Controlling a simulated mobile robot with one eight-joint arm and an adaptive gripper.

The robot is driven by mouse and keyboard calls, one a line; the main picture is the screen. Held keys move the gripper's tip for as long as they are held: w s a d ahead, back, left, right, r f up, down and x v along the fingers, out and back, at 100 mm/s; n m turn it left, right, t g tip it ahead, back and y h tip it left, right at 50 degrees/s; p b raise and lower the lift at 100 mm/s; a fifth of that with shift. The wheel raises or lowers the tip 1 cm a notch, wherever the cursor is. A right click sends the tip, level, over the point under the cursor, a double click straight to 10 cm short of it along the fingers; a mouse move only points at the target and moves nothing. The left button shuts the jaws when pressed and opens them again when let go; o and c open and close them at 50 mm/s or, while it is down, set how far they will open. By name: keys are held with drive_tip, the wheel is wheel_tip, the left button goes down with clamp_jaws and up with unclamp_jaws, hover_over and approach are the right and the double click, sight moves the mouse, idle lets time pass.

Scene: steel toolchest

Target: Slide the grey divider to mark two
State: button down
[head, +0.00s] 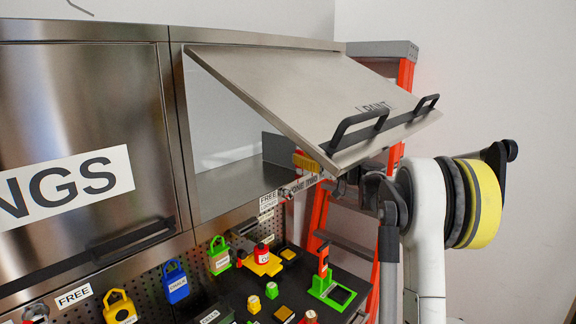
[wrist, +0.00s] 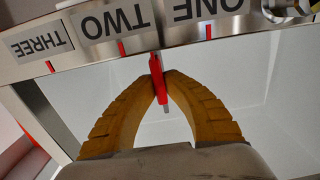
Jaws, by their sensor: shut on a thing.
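The grey divider (head: 280,148) stands upright inside the open upper cabinet, near its right end. My gripper's yellow fingers (head: 305,163) are at the cabinet's front edge by the divider. In the wrist view my gripper (wrist: 159,86) is shut on a red tab (wrist: 157,64) with a grey end, which appears to belong to the divider. The label strip shows upside down, with ONE (wrist: 209,8), TWO (wrist: 112,22) and THREE (wrist: 43,46), each with a red mark. The tab lies between the mark at one and the mark at two (wrist: 121,47).
A lifted steel door (head: 290,90) with black handles hangs above my arm. An orange ladder (head: 405,75) stands behind on the right. Below, a dark shelf holds padlocks and small coloured blocks, including a green stand (head: 328,288). The cabinet floor (head: 228,187) left of the divider is clear.

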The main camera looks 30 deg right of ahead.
drive_tip(key=shift+w+d, duration=0.25)
drive_tip(key=shift+d, duration=0.35)
drive_tip(key=shift+w+d, duration=0.2)
drive_tip(key=shift+d, duration=0.35)
drive_tip(key=c, duration=1.5)
unclamp_jaws()
drive_tip(key=shift+a, duration=0.1)
drive_tip(key=shift+o, duration=0.2)
drive_tip(key=v, duration=1.2)
